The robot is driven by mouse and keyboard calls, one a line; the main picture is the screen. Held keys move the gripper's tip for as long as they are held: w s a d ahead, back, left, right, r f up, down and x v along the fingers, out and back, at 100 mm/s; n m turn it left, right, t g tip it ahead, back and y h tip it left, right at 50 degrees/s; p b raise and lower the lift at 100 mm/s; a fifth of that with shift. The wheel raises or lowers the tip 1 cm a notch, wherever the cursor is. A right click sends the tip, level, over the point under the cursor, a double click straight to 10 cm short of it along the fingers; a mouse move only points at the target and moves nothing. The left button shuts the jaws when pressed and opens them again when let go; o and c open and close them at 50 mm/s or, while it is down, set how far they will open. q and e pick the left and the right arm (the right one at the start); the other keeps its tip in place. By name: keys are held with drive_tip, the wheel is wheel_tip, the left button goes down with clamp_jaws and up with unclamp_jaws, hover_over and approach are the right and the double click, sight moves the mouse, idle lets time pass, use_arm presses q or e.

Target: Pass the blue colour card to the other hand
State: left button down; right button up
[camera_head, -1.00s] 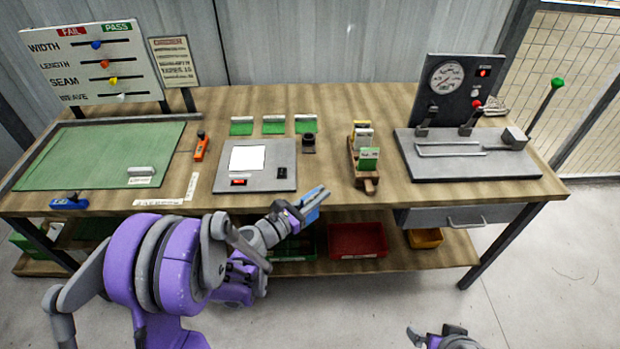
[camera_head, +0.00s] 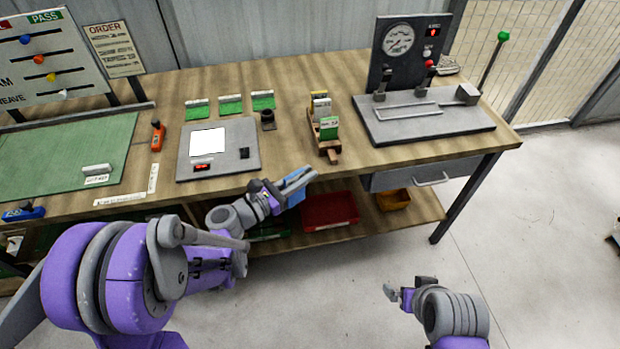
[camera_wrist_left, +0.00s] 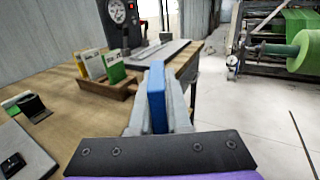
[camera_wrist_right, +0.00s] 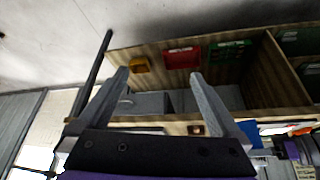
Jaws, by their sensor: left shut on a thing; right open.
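The blue colour card (camera_head: 294,193) is held in my left gripper (camera_head: 296,181), in front of the table's front edge. In the left wrist view the card (camera_wrist_left: 157,97) stands upright between the two fingers of the left gripper (camera_wrist_left: 160,105), which are shut on it. My right gripper (camera_head: 393,291) is apart from the card, lower and to the right over the floor. In the right wrist view the right gripper (camera_wrist_right: 160,95) has its fingers wide apart with nothing between them.
The workbench (camera_head: 300,90) carries a wooden card holder (camera_head: 330,147), a grey panel with a white square (camera_head: 218,165) and a gauge fixture (camera_head: 430,119). A red bin (camera_head: 330,209) and a yellow bin (camera_head: 393,199) sit on the lower shelf.

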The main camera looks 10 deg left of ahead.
use_arm(q)
drive_tip(key=shift+s+a+r, duration=0.1)
drive_tip(key=shift+a+r, duration=0.05)
drive_tip(key=shift+r, duration=0.1)
use_arm(e)
drive_tip(key=shift+c, duration=0.6)
use_arm(q)
drive_tip(key=shift+a+r+y, duration=0.1)
drive_tip(key=shift+r+y, duration=0.05)
drive_tip(key=shift+y, duration=0.15)
use_arm(e)
drive_tip(key=shift+w+a, duration=0.1)
drive_tip(key=shift+a, duration=0.1)
drive_tip(key=shift+c, duration=0.6)
use_arm(q)
drive_tip(key=shift+t, duration=0.3)
use_arm(e)
drive_tip(key=w+a+r+m+t+y, duration=0.3)
drive_tip(key=w+a+m+y, duration=0.3)
drive_tip(key=w+a+m, duration=0.6)
drive_tip(key=w+a+r+m+t+y, duration=0.3)
drive_tip(key=w+a+r+m+y, duration=0.2)
drive_tip(key=w+a+m, duration=0.6)
drive_tip(key=a+m+y, duration=0.2)
drive_tip(key=a+m, duration=0.1)
drive_tip(key=a, duration=0.3)
drive_tip(key=shift+w+m+t, duration=0.3)
drive_tip(key=shift+w+t, duration=0.05)
drive_tip(key=shift+t, duration=0.05)
drive_tip(key=shift+r, duration=0.1)
